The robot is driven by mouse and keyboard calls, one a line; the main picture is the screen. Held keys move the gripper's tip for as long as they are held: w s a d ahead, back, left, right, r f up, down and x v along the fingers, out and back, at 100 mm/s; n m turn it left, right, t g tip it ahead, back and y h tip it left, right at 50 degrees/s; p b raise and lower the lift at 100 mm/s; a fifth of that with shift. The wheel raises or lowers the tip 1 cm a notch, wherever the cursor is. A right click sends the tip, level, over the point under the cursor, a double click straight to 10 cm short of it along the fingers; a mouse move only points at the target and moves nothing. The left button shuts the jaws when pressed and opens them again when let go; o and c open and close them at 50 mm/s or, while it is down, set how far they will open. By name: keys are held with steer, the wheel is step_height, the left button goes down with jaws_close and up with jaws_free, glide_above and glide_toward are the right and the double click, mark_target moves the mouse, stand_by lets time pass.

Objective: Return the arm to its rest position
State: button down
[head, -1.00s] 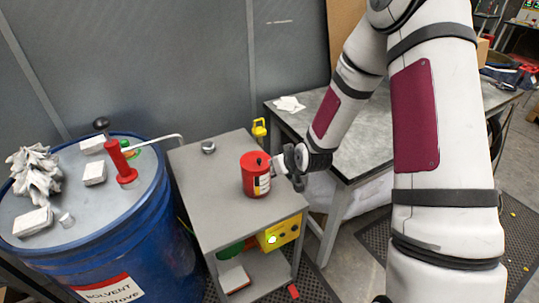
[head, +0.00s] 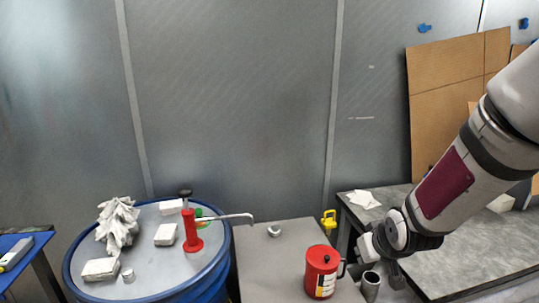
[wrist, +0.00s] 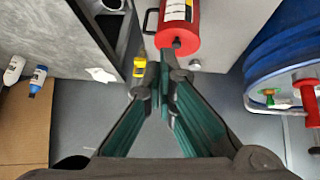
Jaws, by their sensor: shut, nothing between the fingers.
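My gripper (wrist: 161,78) shows in the wrist view with its two green-padded fingers meeting at the tips, shut and empty. In the head view my arm comes in from the right, with the gripper end (head: 383,272) low over the right side of the grey cart.
The grey cart top (head: 262,262) also holds a small metal cap (head: 274,231). A blue drum (head: 214,280) at left carries a red hand pump (head: 191,232), white blocks and a crumpled rag (head: 117,226). A grey workbench (head: 460,262) is at right, with cardboard (head: 450,95) behind it.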

steer(key=s+a+r+m+g, duration=0.1)
steer(key=s+a+r, duration=0.1)
steer(key=s+r, duration=0.6)
steer(key=s+a+r+g+b, duration=0.1)
steer(key=s+a+r, duration=0.1)
steer(key=s+r, duration=0.6)
steer(key=s, duration=0.7)
steer(key=shift+s+r+m, duration=0.15)
steer(key=shift+m, duration=0.25)
